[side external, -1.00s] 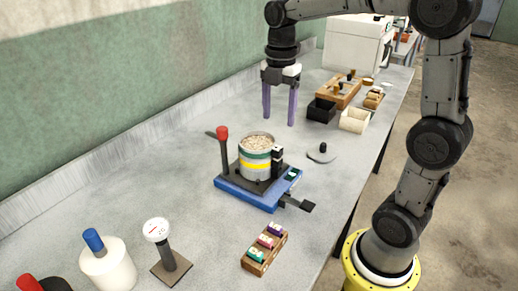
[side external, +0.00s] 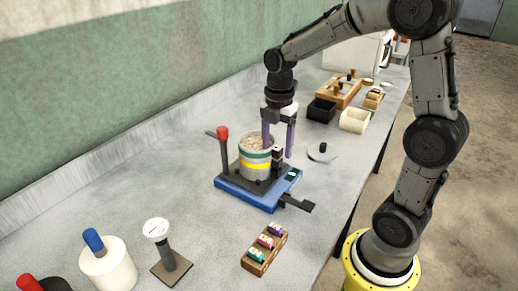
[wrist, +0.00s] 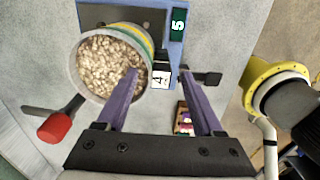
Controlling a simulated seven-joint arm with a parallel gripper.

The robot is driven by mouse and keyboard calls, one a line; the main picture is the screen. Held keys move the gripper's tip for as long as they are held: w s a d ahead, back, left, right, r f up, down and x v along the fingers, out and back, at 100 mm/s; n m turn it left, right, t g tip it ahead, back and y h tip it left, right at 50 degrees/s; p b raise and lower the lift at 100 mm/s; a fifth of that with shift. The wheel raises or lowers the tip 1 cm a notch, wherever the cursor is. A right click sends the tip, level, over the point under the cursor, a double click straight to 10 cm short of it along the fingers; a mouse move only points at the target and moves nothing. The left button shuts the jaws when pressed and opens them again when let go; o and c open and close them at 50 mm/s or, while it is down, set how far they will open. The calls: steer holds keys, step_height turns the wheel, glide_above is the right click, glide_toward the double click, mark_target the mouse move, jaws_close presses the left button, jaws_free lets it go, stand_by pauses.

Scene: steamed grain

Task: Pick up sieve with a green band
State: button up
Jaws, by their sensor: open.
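The sieve with the green band (side external: 251,155) is the upper part of a round metal stack, above a yellow-banded part (side external: 256,166). Pale grain (wrist: 107,65) fills its open top. The stack stands upright on a blue base (side external: 247,193). My gripper (side external: 278,148) is open and empty, with two long purple fingers pointing down. It is at the stack's right side in the side view. In the wrist view my gripper (wrist: 158,72) has its left finger overlapping the rim and its right finger clear of the stack; I cannot tell if it touches.
A red-knobbed lever (side external: 223,148) rises left of the stack, and a dark post (side external: 277,160) stands close on its right. A black-knobbed lid (side external: 322,152) lies to the right. A dial gauge (side external: 160,240) and a wooden rack (side external: 264,252) stand in front.

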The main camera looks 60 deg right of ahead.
jaws_close()
steer(key=shift+r, duration=0.15)
stand_by(0.4)
